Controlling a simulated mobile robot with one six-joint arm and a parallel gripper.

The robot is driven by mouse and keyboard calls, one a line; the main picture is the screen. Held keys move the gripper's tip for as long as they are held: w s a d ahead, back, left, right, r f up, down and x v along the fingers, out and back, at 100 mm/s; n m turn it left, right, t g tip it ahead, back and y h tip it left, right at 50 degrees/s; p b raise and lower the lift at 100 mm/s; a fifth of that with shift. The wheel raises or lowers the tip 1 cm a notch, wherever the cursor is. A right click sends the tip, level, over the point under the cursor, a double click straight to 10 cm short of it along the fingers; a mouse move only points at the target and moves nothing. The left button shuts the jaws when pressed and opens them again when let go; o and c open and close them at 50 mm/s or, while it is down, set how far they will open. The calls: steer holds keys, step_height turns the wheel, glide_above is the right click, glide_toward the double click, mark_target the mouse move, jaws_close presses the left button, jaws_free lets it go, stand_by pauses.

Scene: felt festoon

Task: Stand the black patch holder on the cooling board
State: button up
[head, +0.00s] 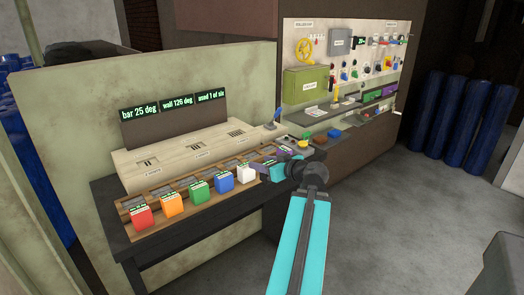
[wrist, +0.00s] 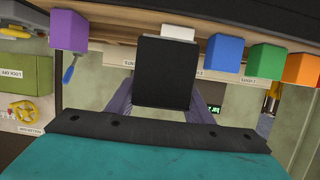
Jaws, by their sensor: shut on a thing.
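My gripper (wrist: 163,108) is shut on the black patch holder (wrist: 165,73), a dark block that sits between the two grey-purple fingers in the wrist view. In the head view my gripper (head: 270,163) is over the right end of the holder row, beside the white block (head: 246,174); the black holder is hard to make out there. In the wrist view the white block (wrist: 178,34) shows just behind the black holder. I cannot tell for certain which surface is the cooling board; a long wooden rack (head: 182,210) carries the coloured blocks.
Red (head: 141,216), orange (head: 172,204), green (head: 199,192) and blue (head: 224,181) blocks stand along the rack's front. A purple block (wrist: 68,30) shows in the wrist view. A pale slotted box (head: 180,155) stands behind.

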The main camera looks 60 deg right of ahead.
steer(key=shift+d+r+p, duration=0.1)
steer(key=shift+r+p, duration=0.05)
steer(key=shift+p, duration=0.7)
steer(key=w+d, duration=0.2)
steer(key=d, duration=0.1)
steer(key=w+d+f+p, duration=0.1)
steer(key=w+d, duration=0.2)
steer(key=d, duration=0.1)
steer(key=w+d+p, duration=0.1)
steer(key=w+d, duration=0.1)
steer(key=d, duration=0.1)
steer(key=shift+w+d+f, duration=0.3)
steer(key=shift+w+d, duration=0.05)
steer(key=shift+f+p, duration=0.1)
steer(key=shift+p, duration=0.2)
steer(key=shift+f+p, duration=0.45)
steer(key=shift+f, duration=1.2)
steer(key=shift+f, duration=0.2)
steer(key=o, duration=1.2)
steer(key=shift+r, duration=0.25)
